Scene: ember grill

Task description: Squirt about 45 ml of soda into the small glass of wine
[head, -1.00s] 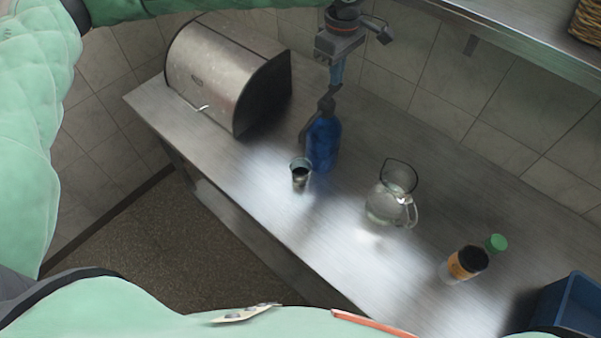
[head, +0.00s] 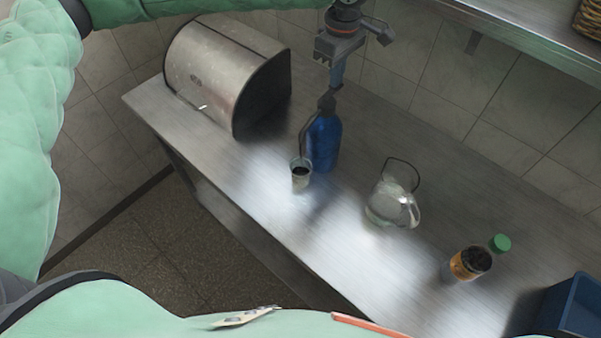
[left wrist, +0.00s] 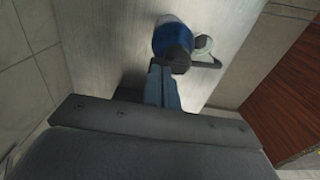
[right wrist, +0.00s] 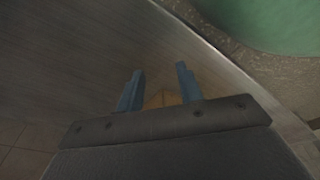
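The blue soda siphon (head: 323,146) stands upright on the steel counter, its dark head (head: 327,103) on top and its spout bending down toward the glass. The small glass (head: 300,181) stands just left of the siphon, under the spout, with dark liquid in it. My left gripper (head: 337,78) comes down from above at the siphon's head. In the left wrist view its fingers (left wrist: 162,82) are together beside the siphon's head (left wrist: 178,58); whether anything is between them cannot be told. My right gripper (right wrist: 160,85) is open and empty in the right wrist view.
A glass jug (head: 390,205) stands right of the siphon. A bottle with an orange label (head: 466,265) and a green-capped item (head: 500,243) are further right, near a blue bin (head: 570,305). A metal bread box (head: 215,75) stands at the left. A shelf (head: 520,45) overhangs the back.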

